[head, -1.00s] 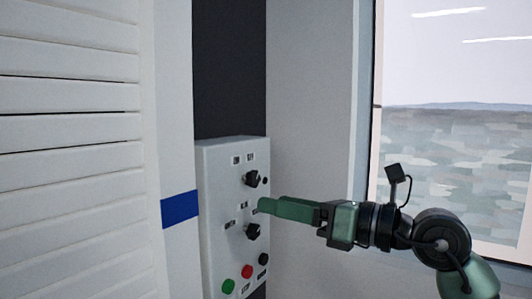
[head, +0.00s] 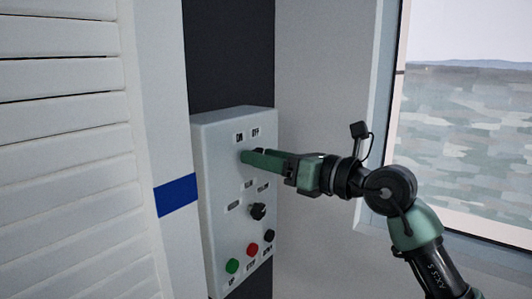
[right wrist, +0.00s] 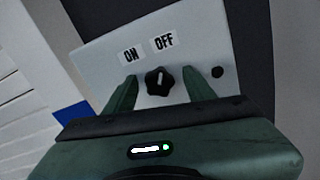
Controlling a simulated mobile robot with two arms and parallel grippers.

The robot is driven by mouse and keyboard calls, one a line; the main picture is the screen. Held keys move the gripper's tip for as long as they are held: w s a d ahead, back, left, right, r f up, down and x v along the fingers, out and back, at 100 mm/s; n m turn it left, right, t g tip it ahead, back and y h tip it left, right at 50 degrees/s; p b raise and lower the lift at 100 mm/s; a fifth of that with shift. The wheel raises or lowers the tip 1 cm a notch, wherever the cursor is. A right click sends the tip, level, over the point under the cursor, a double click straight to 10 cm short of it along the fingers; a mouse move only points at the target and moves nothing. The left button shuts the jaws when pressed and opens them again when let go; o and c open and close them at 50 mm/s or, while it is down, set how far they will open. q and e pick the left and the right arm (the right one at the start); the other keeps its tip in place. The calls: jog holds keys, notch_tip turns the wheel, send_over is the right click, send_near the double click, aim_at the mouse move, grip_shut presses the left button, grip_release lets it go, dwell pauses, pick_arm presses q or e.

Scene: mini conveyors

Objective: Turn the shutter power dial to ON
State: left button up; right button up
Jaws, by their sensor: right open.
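The shutter power dial (right wrist: 159,81) is a black lobed knob on a light grey control panel (head: 216,190). In the right wrist view its white mark points upward, between the ON label (right wrist: 131,56) and the OFF label (right wrist: 163,41), and I cannot tell which it is set to. My right gripper (right wrist: 160,92) is open, with one green finger on each side of the dial; whether they touch it is not clear. In the head view the right gripper (head: 246,157) covers the dial, below the ON and OFF labels. My left gripper is not in view.
A second black dial (head: 258,211) sits lower on the panel. Below are a green button (head: 232,266), a red button (head: 252,249) and a black one (head: 269,235). A white slatted shutter (head: 65,150) stands left, a window (head: 465,130) right.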

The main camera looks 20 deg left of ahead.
jog(key=shift+s, duration=0.15)
grip_shut()
jog(key=shift+f+n+b, duration=0.1)
jog(key=shift+n+b, duration=5.7)
jog(key=shift+n, duration=0.2)
grip_release()
